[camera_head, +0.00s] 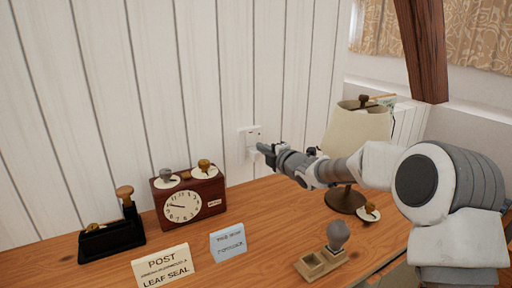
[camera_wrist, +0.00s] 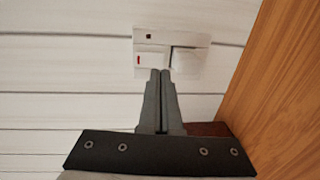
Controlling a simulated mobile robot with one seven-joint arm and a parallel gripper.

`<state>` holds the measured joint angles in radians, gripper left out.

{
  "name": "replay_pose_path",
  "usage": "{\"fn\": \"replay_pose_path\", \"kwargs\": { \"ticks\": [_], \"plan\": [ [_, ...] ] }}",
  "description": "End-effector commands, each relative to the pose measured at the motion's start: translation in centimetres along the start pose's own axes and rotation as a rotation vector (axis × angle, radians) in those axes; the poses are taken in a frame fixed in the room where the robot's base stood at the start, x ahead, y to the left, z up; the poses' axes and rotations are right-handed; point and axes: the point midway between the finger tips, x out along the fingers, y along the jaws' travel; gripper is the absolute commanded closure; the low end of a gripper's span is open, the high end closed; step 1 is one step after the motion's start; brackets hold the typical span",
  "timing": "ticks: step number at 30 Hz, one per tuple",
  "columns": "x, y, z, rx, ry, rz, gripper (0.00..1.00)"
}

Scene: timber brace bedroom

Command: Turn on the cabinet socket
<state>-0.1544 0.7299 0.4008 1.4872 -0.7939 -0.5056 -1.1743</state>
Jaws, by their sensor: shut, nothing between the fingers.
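The white cabinet socket (camera_head: 251,134) is on the white plank wall, just above the wooden cabinet top. The wrist view shows the socket plate (camera_wrist: 148,39) with two rocker parts side by side, a red mark (camera_wrist: 138,60) on the left one and a small dark square near the upper left. My gripper (camera_head: 263,147) reaches in from the right, in front of the socket. In the wrist view its fingers (camera_wrist: 160,72) are together and empty, with the tips at the lower edge of the socket. Whether they touch it I cannot tell.
A red-brown clock (camera_head: 206,212), a black stamp holder (camera_head: 108,240) and two cards, one white (camera_head: 162,268) and one blue (camera_head: 228,242), stand left and front. A lamp (camera_head: 352,135) stands behind my arm. A wooden tray (camera_head: 322,264) with a grey-knobbed stamp is at the front.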

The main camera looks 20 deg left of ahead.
Motion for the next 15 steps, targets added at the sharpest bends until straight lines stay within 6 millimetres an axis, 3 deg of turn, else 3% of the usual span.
{"fn": "replay_pose_path", "kwargs": {
  "ticks": [6, 15],
  "plan": [
    [2.8, -0.1, -0.1, 0.002, 0.001, 0.001, 1.0],
    [4.3, 0.0, 0.0, 0.001, -0.001, -0.001, 1.0]
  ]
}}
